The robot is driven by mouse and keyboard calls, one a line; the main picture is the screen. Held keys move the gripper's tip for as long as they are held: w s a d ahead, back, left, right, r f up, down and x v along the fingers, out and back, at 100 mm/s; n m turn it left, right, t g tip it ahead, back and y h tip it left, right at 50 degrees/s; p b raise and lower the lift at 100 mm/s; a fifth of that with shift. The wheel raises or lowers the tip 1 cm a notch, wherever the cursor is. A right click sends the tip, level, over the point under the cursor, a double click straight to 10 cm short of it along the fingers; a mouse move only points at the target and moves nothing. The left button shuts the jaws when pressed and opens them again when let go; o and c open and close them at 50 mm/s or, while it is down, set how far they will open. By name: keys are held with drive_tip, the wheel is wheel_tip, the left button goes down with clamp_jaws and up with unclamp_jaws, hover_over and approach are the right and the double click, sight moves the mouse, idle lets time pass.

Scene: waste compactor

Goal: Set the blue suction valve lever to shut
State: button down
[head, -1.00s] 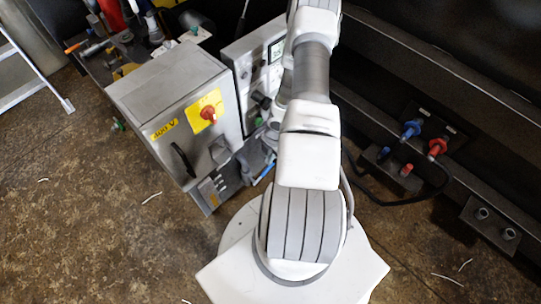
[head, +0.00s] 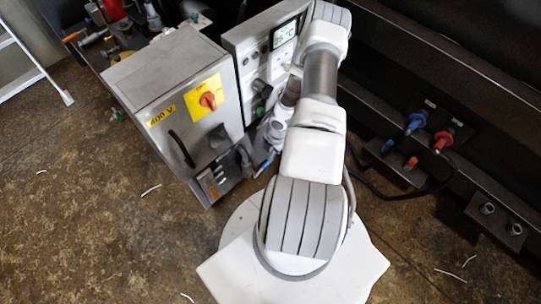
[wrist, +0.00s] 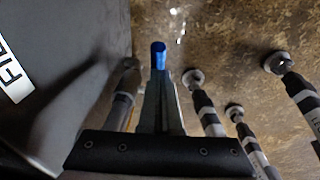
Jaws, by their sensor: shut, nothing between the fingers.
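The blue lever (wrist: 158,55) shows in the wrist view as a short blue piece straight beyond my fingertips. Only its end shows; my fingers hide the rest, so its angle and any contact are unclear. My gripper (wrist: 160,84) is shut with nothing between its fingers, in line with the lever. In the head view, a small blue piece (head: 264,166) shows low beside the grey cabinet, next to my arm. My fingertips cannot be made out in that view.
The grey cabinet (head: 180,85) with a red rotary switch (head: 208,100) stands left of my arm. Striped pipes (wrist: 205,110) stand close right of my fingers. A dark panel (wrist: 70,60) is at left. Blue (head: 416,122) and red (head: 442,140) couplings are at right.

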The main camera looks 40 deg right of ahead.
drive_tip(key=shift+d+f+b, duration=0.6)
drive_tip(key=shift+f+b, duration=0.15)
drive_tip(key=shift+f, duration=0.1)
drive_tip(key=shift+d+f+b, duration=0.6)
drive_tip(key=shift+f+b, duration=0.1)
drive_tip(key=shift+f, duration=0.15)
drive_tip(key=shift+r, duration=0.1)
